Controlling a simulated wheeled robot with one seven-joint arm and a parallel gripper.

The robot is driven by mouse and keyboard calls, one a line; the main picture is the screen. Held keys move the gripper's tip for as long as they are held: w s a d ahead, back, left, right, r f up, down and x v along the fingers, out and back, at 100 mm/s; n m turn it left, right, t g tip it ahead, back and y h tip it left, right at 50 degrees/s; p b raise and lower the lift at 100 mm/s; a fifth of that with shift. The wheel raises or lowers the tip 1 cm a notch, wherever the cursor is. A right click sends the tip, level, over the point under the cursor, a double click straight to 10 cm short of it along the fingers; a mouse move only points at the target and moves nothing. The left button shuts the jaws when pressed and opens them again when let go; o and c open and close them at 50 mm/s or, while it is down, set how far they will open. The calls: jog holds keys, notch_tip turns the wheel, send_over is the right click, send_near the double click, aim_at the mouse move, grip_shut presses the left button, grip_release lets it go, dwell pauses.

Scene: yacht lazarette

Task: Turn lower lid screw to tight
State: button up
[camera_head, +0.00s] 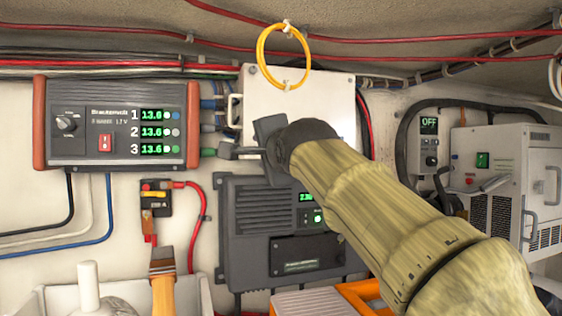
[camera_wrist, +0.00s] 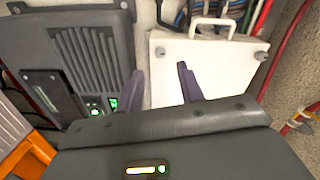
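The white lid (camera_head: 315,95) is on the back wall, its handle on the left side; it also shows in the wrist view (camera_wrist: 205,85). The lower lid screw (camera_wrist: 160,51) is a small grey knob near the lid's corner closest to the grey charger. The upper lid screw (camera_wrist: 261,55) sits at the other handle-side corner, and shows in the head view (camera_head: 252,70). My gripper (camera_wrist: 160,70) is open, its two fingers apart and empty. The lower screw appears between and just beyond the fingertips; contact cannot be told. My gripper (camera_head: 226,150) hides that screw in the head view.
The grey charger (camera_head: 245,215) is mounted directly below the lid. A red-ended power unit (camera_head: 118,125) with cables is at the left. A yellow ring (camera_head: 284,57) hangs over the lid's top. A white cabinet (camera_head: 505,180) stands at the right. A brush (camera_head: 163,280) stands below.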

jog(key=b+v, duration=0.2)
jog(key=v, duration=0.9)
jog(key=shift+b, duration=0.4)
jog(key=shift+r, duration=0.1)
